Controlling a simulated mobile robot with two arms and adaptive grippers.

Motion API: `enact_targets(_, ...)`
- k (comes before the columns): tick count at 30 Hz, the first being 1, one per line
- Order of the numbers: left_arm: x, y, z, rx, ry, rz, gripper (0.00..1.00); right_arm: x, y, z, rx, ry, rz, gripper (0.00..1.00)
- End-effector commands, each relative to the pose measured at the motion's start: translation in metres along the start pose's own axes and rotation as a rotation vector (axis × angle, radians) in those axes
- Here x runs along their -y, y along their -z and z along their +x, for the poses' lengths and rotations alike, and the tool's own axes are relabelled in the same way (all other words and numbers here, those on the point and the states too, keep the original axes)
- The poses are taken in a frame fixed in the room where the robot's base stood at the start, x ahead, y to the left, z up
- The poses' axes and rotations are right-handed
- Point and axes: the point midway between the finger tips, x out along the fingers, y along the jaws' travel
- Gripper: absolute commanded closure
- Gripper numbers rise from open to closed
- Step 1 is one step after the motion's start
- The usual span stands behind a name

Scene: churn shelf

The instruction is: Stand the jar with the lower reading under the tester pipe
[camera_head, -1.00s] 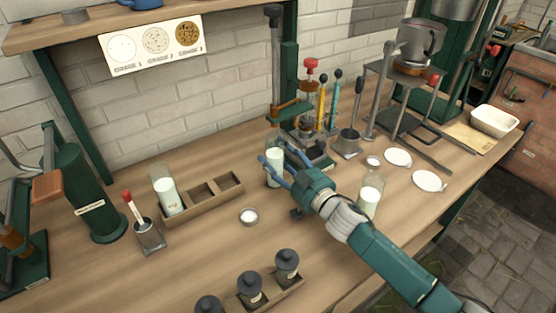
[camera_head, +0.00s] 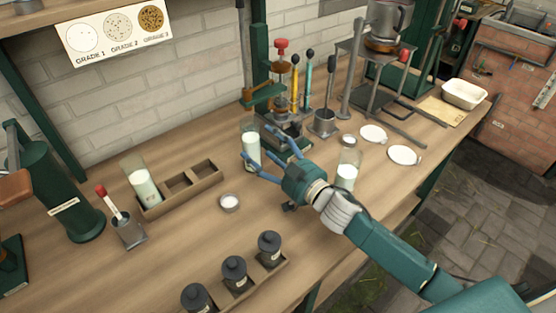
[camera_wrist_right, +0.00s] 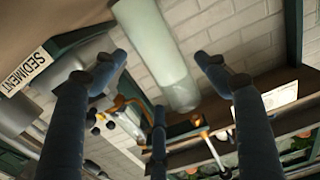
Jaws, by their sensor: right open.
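A glass jar of milk (camera_head: 251,146) stands upright on the bench in front of the tester stand (camera_head: 281,98), which has a red knob. My right gripper (camera_head: 257,143) is open, with fingers on either side of this jar. In the right wrist view the jar (camera_wrist_right: 160,50) lies between the spread fingers, with gaps at both sides. A second milk jar (camera_head: 142,184) leans in the wooden rack (camera_head: 190,193) at left. A third milk jar (camera_head: 346,175) stands right of my gripper, partly hidden by it. No readings are legible. My left gripper is not in view.
Yellow and teal tools stand beside the tester, near a metal cup (camera_head: 324,122). White discs (camera_head: 404,155) lie at right. A small dish (camera_head: 229,202) and dark lidded pots (camera_head: 234,270) are nearer the front.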

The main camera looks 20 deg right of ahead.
Motion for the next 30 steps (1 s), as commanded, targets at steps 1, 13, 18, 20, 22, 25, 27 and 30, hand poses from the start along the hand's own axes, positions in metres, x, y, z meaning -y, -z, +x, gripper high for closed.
enact_targets(1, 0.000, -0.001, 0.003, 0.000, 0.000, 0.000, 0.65, 0.001, -0.003, -0.013, 0.003, 0.001, 0.000, 0.27)
enact_targets(13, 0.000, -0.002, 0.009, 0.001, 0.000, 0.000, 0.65, 0.000, 0.000, -0.071, 0.000, 0.001, 0.000, 0.27)
enact_targets(18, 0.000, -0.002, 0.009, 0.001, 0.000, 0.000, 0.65, 0.000, 0.000, -0.075, 0.000, 0.001, -0.001, 0.27)
enact_targets(20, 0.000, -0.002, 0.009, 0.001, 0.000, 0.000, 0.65, 0.000, 0.000, -0.075, 0.000, 0.001, -0.001, 0.27)
enact_targets(22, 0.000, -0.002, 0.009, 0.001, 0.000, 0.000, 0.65, 0.000, 0.000, -0.074, 0.000, 0.001, -0.001, 0.27)
enact_targets(25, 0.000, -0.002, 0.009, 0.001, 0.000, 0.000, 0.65, 0.000, 0.000, -0.074, 0.000, 0.001, 0.000, 0.27)
enact_targets(27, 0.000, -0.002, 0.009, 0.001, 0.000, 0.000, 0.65, 0.000, 0.000, -0.074, 0.000, 0.001, 0.000, 0.27)
enact_targets(30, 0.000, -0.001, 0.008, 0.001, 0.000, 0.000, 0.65, 0.000, 0.001, -0.074, 0.000, 0.001, 0.000, 0.27)
